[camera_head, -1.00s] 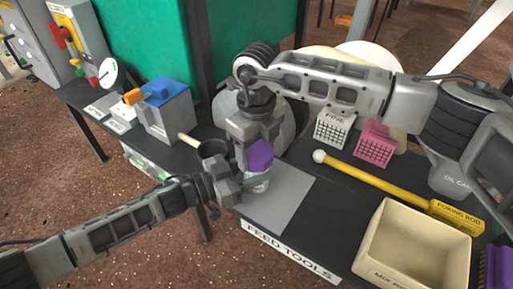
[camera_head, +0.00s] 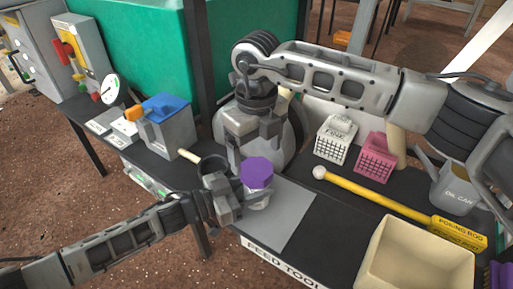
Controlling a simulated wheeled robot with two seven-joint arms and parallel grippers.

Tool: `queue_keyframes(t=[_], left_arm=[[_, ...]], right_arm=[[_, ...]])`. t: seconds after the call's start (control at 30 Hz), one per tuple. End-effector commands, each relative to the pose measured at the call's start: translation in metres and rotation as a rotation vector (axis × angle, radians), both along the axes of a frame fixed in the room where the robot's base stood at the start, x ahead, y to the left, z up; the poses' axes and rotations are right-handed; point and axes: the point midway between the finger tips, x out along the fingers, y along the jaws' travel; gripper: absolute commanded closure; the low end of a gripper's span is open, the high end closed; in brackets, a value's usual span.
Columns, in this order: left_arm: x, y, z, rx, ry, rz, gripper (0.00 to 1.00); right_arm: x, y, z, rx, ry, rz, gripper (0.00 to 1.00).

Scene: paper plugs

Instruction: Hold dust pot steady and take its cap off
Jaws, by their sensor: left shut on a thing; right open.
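The dust pot (camera_head: 259,199) stands on the grey pad of the bench, with its purple cap (camera_head: 257,172) sitting on top. My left gripper (camera_head: 228,196) is at the pot's left side and shut on it; the far finger is partly hidden. My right gripper (camera_head: 253,150) is open and empty, pointing down just behind and above the cap, apart from it as far as I can see.
A yellow poking rod (camera_head: 380,197), a cream bin (camera_head: 418,262), white (camera_head: 335,141) and pink (camera_head: 375,158) baskets and an oil can (camera_head: 455,190) are to the right. The grey pad (camera_head: 290,212) is clear right of the pot.

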Motion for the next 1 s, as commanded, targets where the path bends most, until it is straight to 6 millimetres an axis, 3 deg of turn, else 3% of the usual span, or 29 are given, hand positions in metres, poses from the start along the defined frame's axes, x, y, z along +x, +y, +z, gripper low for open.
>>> queue_keyframes(t=[0.4, 0.53, 0.77, 1.0], left_arm=[[0.0, 0.001, -0.002, 0.003, 0.003, 0.002, 1.0], [0.0, 0.001, -0.002, 0.003, 0.003, 0.002, 1.0], [0.0, 0.001, -0.002, 0.003, 0.003, 0.002, 1.0], [0.0, 0.001, -0.002, 0.003, 0.003, 0.002, 1.0]], right_arm=[[0.0, 0.002, 0.023, -0.003, -0.002, -0.893, 0.16], [0.0, 0.001, 0.028, -0.006, -0.002, -1.119, 0.16], [0.0, 0.0, 0.028, -0.009, 0.0, -1.295, 0.16], [-0.001, 0.0, -0.004, -0.011, 0.0, -1.304, 0.16]])
